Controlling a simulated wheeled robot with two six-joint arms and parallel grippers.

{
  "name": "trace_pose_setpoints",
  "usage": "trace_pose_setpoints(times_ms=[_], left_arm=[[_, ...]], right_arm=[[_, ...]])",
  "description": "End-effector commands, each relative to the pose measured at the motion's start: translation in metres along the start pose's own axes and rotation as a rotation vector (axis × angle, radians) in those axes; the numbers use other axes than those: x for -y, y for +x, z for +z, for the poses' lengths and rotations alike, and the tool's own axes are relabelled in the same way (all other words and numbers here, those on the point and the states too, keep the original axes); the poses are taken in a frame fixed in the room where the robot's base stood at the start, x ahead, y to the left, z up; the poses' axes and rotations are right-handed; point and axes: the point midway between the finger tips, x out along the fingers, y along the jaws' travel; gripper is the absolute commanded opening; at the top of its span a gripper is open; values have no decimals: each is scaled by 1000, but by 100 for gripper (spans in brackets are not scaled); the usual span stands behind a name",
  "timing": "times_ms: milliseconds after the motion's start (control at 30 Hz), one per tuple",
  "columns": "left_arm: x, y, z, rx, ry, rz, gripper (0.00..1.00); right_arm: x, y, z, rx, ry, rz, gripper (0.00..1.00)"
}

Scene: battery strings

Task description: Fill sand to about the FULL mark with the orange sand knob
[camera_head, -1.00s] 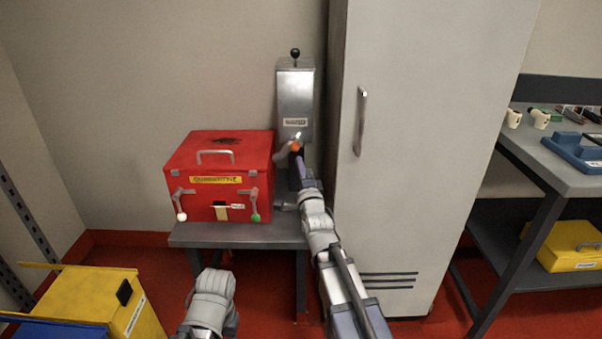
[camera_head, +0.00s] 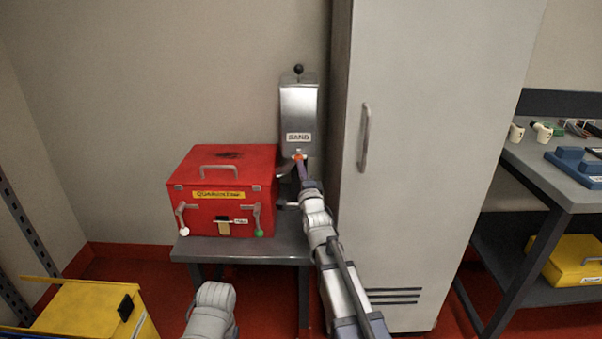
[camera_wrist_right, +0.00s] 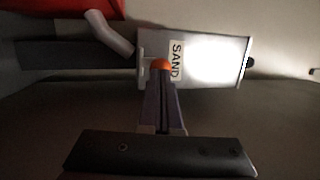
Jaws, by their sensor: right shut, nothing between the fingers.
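The steel sand dispenser (camera_head: 299,112), with a SAND label and a black ball on top, stands against the wall; it also shows lying sideways in the right wrist view (camera_wrist_right: 210,60). Its orange knob (camera_head: 299,157) is low on its front. My right gripper (camera_wrist_right: 161,80) is shut and empty, its fingertips at the orange knob (camera_wrist_right: 161,64), seemingly touching it. A pale spout (camera_wrist_right: 110,34) sticks out beside the knob. The red quarantine box (camera_head: 222,163) sits on the table left of the dispenser. A FULL mark is too small to make out. My left gripper is out of view.
A tall grey cabinet (camera_head: 430,150) stands close to the right of my right arm. The small grey table (camera_head: 245,252) carries the box. A yellow bin (camera_head: 85,305) is at lower left. A workbench (camera_head: 560,180) is at far right.

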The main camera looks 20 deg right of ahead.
Motion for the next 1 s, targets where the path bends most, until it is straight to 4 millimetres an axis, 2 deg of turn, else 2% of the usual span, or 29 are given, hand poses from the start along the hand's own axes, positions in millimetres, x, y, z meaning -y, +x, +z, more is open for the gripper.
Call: trace_pose_setpoints(times_ms=[33, 67, 567, 767, 1000], left_arm=[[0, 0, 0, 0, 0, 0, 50], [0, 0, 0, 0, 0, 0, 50], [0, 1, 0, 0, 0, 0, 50], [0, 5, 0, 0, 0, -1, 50], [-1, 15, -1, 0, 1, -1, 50]], right_arm=[[-2, 12, -2, -1, 0, -1, 0], [-3, 14, -3, -1, -1, -1, 0], [-2, 10, -3, -2, 0, -4, 0], [-3, -12, 2, 0, 0, -1, 0], [-4, -63, 5, 0, -1, 0, 0]])
